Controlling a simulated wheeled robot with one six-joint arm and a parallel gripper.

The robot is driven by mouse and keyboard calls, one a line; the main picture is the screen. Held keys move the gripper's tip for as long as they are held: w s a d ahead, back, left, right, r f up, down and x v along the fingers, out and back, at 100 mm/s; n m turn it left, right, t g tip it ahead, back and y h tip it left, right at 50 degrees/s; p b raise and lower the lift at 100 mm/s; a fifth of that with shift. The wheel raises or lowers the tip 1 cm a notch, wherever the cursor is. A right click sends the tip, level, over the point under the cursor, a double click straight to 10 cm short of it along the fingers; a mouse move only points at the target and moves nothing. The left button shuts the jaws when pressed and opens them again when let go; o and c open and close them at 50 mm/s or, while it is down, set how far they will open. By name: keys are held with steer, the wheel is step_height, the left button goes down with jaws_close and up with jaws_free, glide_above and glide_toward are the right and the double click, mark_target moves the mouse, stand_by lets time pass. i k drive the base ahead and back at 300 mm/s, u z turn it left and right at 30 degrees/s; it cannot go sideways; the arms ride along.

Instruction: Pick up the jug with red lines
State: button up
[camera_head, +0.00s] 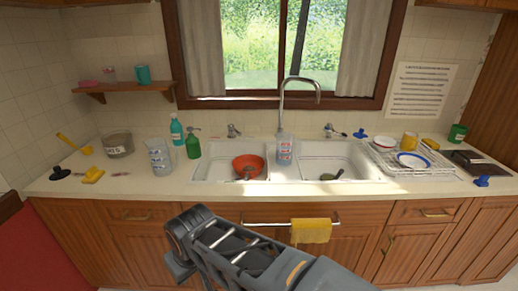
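A clear jug or bottle with reddish and bluish marks (285,150) stands upright at the sink, near the divider between the two basins. A second clear jug (159,157) stands on the counter left of the sink; its marks look bluish-grey. The marks on both are too small to read surely. My gripper (178,264) is low in front of the cabinets, below the counter edge and apart from both jugs. Its fingers are not clear, so I cannot tell if it is open or shut.
An orange colander (248,166) sits in the left basin. A green bottle (193,143) and a teal bottle (177,130) stand near the second jug. The tall faucet (283,105) rises behind the first jug. A dish rack (412,162) stands right. A yellow towel (311,231) hangs in front.

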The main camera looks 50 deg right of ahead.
mark_target(285, 140)
steer(key=z, duration=0.2)
steer(key=i, duration=0.85)
steer(key=z, duration=0.65)
